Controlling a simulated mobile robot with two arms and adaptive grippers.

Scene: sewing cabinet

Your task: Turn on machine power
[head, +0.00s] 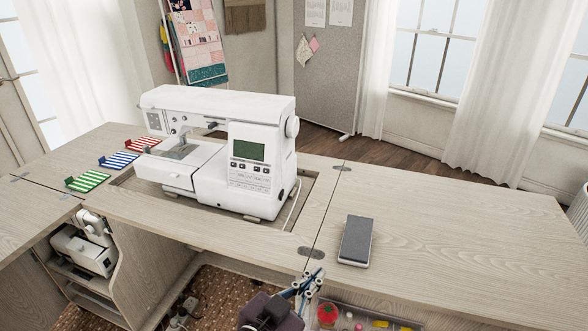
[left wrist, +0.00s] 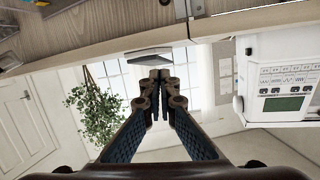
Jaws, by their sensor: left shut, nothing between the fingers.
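The white sewing machine (head: 215,150) stands in the cabinet's cut-out, with a green screen (head: 249,151) on its front and a handwheel (head: 292,127) on its right side. A pale cable runs down by its right side. I cannot make out a power switch. My left gripper (head: 312,279) is low at the cabinet's front edge, to the right of and nearer than the machine, apart from it. Its fingers are together and empty, also in the left wrist view (left wrist: 160,78). That view shows part of the machine (left wrist: 285,75) upside down at the right. My right gripper is not visible.
A grey, flat pedal-like block (head: 355,241) lies on the right tabletop (head: 460,230), which is otherwise clear. Green, red and blue striped trays (head: 87,180) sit left of the machine. An open drawer (head: 365,318) with small items is beside my gripper. A second machine (head: 85,250) is shelved at lower left.

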